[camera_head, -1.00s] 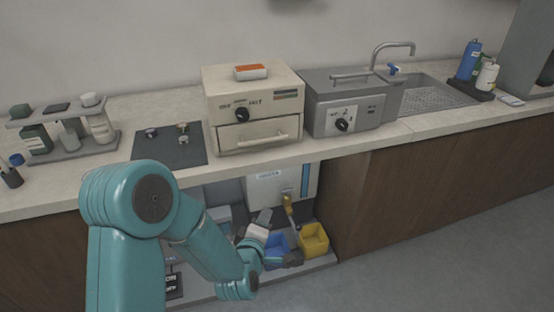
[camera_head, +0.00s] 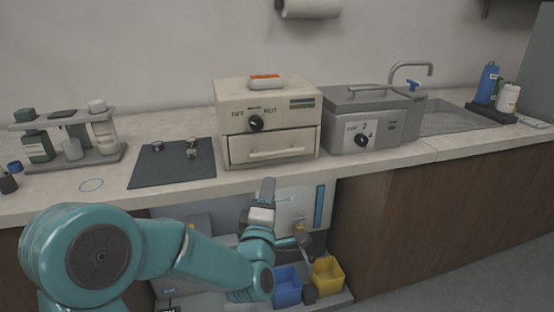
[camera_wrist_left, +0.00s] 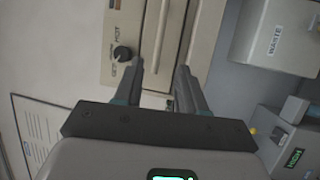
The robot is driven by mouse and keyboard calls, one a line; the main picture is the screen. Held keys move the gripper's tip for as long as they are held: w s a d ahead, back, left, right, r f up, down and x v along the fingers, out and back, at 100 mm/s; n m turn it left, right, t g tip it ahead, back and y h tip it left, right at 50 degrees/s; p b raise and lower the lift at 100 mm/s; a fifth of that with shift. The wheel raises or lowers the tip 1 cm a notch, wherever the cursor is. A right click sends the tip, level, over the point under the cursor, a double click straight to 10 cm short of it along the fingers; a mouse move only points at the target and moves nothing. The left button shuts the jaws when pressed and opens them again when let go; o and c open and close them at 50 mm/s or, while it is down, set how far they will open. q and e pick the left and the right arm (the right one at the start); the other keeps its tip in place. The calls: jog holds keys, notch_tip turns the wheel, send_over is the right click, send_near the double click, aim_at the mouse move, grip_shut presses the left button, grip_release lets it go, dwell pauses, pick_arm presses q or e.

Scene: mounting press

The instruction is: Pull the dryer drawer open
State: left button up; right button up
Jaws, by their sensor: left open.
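The dryer (camera_head: 225,120) is a cream box with an OFF/HOT knob on the counter in the head view. Its drawer (camera_head: 240,148) appears shut, with a pale bar handle (camera_head: 275,153) across the front. My left gripper (camera_head: 267,188) is open and empty, pointing up in front of the counter edge, below the drawer. In the left wrist view its fingers (camera_wrist_left: 162,75) stand apart, with the sideways-turned drawer front (camera_wrist_left: 172,45) seen past them. The knob (camera_wrist_left: 123,53) shows left of the fingers. Contact with the handle is not visible. My right gripper is out of view.
A grey water bath (camera_head: 340,130) stands right of the dryer, a dark mat (camera_head: 172,170) with small parts left of it. A bottle rack (camera_head: 70,158) is farther left. Blue (camera_head: 287,285) and yellow (camera_head: 328,274) bins sit below the counter.

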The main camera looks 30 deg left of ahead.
aim_at(277, 154)
pick_arm(q)
jog(key=p+x, duration=0.1)
jog(key=x, duration=1.2)
jog(key=shift+w+a+r, duration=0.1)
jog(key=shift+w, duration=0.2)
grip_shut()
